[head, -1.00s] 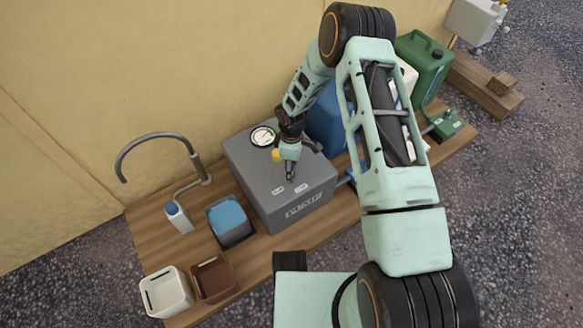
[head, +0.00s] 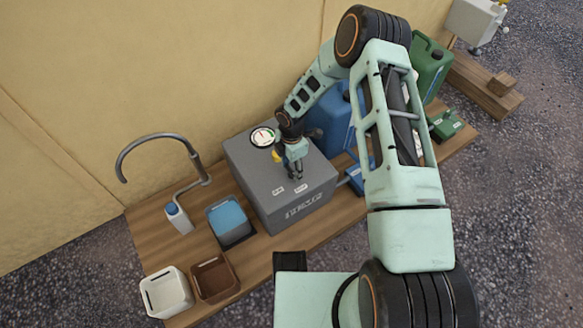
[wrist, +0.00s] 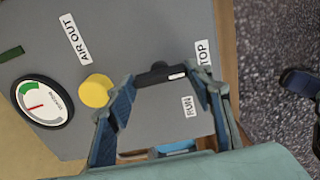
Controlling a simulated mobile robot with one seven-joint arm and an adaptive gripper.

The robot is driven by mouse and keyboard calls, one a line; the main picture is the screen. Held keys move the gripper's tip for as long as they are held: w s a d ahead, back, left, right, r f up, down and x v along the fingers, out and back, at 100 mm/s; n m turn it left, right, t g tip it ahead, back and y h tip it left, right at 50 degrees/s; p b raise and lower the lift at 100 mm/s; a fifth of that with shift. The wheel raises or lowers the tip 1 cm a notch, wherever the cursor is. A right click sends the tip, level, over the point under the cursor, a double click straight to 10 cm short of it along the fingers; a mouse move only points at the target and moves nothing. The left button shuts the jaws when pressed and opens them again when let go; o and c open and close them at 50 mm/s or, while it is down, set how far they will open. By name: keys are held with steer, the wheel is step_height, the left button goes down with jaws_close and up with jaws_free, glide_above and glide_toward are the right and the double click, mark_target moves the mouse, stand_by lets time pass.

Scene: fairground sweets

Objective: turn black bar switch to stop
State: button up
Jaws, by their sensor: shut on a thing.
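The black bar switch (wrist: 158,74) sits on top of the grey pump box (head: 262,172). Its white mark is at its right end in the wrist view, pointing between the STOP label (wrist: 203,53) and the RUN label (wrist: 189,106). My gripper (wrist: 164,82) is shut on the bar, with one finger at each end. In the head view my gripper (head: 296,174) stands over the box top and hides the switch.
A yellow knob (wrist: 96,90) by the AIR OUT label and a round gauge (wrist: 44,102) are close to my left finger in the wrist view. A blue jerrycan (head: 330,122) stands right of the box. A curved tap (head: 160,138) stands at left.

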mark_target(291, 171)
stand_by(0.5)
steer(key=o, duration=1.2)
steer(key=shift+c, duration=0.2)
step_height(291, 171, up, 12)
